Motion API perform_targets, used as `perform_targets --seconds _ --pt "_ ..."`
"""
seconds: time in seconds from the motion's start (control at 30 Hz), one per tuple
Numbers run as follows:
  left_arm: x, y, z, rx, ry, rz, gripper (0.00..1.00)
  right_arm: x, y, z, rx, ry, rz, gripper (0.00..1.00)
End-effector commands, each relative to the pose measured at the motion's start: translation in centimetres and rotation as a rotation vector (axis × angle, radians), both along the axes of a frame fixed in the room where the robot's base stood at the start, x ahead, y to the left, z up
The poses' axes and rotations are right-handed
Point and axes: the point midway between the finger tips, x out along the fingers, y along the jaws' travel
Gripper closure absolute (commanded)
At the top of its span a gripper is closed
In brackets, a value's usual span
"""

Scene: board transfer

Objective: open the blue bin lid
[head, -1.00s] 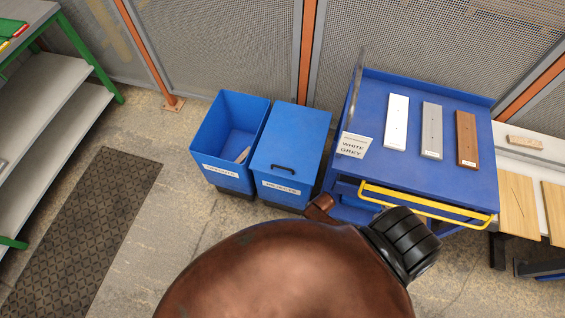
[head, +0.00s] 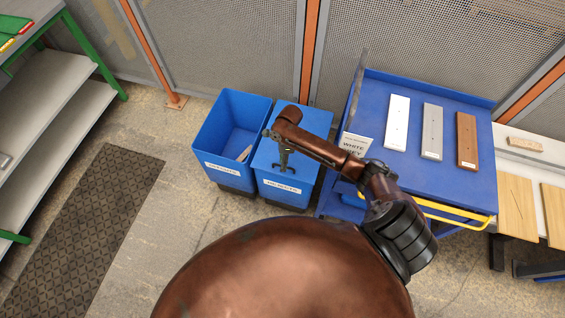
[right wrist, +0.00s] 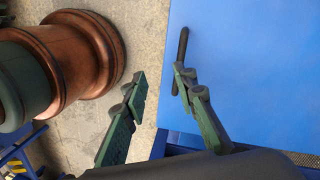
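The closed blue bin (head: 305,178) stands with its flat lid down, and a white label is on its front. Its dark bar handle (right wrist: 182,42) lies on the blue lid (right wrist: 255,70) in the right wrist view. My right gripper (head: 282,150) is over this lid in the head view, partly covering it and the handle area. In the right wrist view my right gripper (right wrist: 160,74) is open with nothing between its fingers. One finger overlaps the near end of the handle; whether they touch I cannot tell. The other finger is past the lid's edge, over the floor. My left gripper is out of view.
An open blue bin (head: 210,150) with a pale piece inside stands directly left. A blue cart (head: 375,95) with a yellow handle bar (head: 450,214) and white, grey and brown boards is close on the right. A mesh fence (head: 230,45) runs behind. Floor in front is clear.

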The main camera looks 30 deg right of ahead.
Motion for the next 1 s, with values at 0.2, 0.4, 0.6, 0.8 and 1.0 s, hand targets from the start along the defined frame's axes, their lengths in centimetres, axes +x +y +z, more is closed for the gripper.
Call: perform_targets --seconds 0.2,0.4,0.6,0.8,1.0 --pt "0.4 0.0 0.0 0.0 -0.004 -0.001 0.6 2.7 -2.0 2.6 -0.044 0.076 -0.297 0.74" --pt "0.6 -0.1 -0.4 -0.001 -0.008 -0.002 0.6 2.9 -2.1 1.8 -0.052 0.095 -0.358 0.74" --pt "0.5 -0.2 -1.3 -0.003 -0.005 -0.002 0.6 2.5 -1.7 -1.4 -0.053 0.095 -0.356 0.74" --pt "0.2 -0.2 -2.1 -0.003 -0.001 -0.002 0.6 2.2 -1.3 -3.9 -0.052 0.093 -0.355 0.74" --pt "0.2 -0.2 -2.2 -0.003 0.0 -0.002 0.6 2.1 -1.1 -4.7 -0.052 0.09 -0.355 0.74"
